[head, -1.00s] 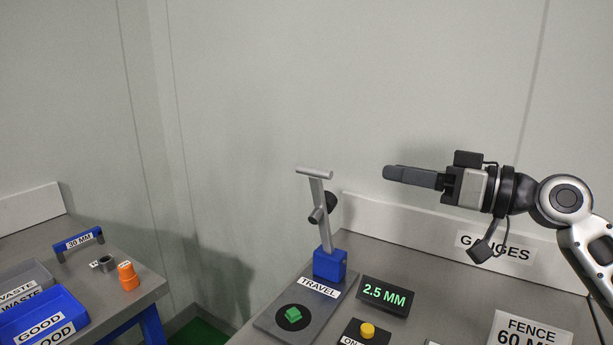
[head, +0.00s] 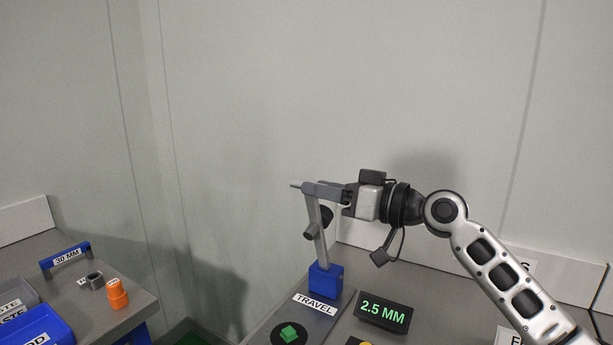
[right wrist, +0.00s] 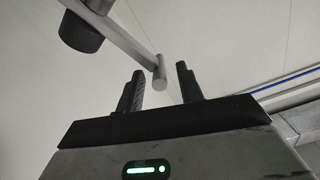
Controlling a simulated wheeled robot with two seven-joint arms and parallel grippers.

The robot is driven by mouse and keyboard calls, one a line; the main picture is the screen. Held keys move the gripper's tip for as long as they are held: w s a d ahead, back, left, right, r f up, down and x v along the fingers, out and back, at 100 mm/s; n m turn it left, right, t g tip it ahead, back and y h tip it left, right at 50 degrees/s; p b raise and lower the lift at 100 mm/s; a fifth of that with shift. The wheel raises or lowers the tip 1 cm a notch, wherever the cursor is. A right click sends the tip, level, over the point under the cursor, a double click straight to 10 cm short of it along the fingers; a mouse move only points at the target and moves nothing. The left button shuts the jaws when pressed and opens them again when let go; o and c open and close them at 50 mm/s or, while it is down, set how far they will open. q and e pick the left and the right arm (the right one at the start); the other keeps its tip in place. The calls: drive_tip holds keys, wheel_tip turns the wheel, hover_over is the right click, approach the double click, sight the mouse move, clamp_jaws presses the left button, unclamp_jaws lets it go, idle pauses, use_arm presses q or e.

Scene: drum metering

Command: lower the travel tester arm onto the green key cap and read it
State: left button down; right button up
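The travel tester (head: 325,281) has a blue base block on a dark plate labelled TRAVEL. Its grey arm (head: 318,245) stands raised, nearly upright. The green key cap (head: 289,334) sits on a black disc on the plate, clear of the arm. My right gripper (head: 316,189) is at the top of the arm, at the cross handle (head: 296,185), which it partly hides. In the right wrist view the fingers (right wrist: 161,82) are open, with the handle end (right wrist: 160,72) between them and gaps on both sides. My left gripper is out of view.
A display (head: 383,312) right of the tester reads 2.5 MM. A yellow button (head: 366,343) shows at the bottom edge. On the left table are a blue 30 MM gauge (head: 66,258), an orange part (head: 117,294), a grey ring (head: 95,281) and bins (head: 38,326).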

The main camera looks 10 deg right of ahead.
sight(292, 183)
drive_tip(key=shift+p+x, duration=0.3)
drive_tip(key=shift+x, duration=1.55)
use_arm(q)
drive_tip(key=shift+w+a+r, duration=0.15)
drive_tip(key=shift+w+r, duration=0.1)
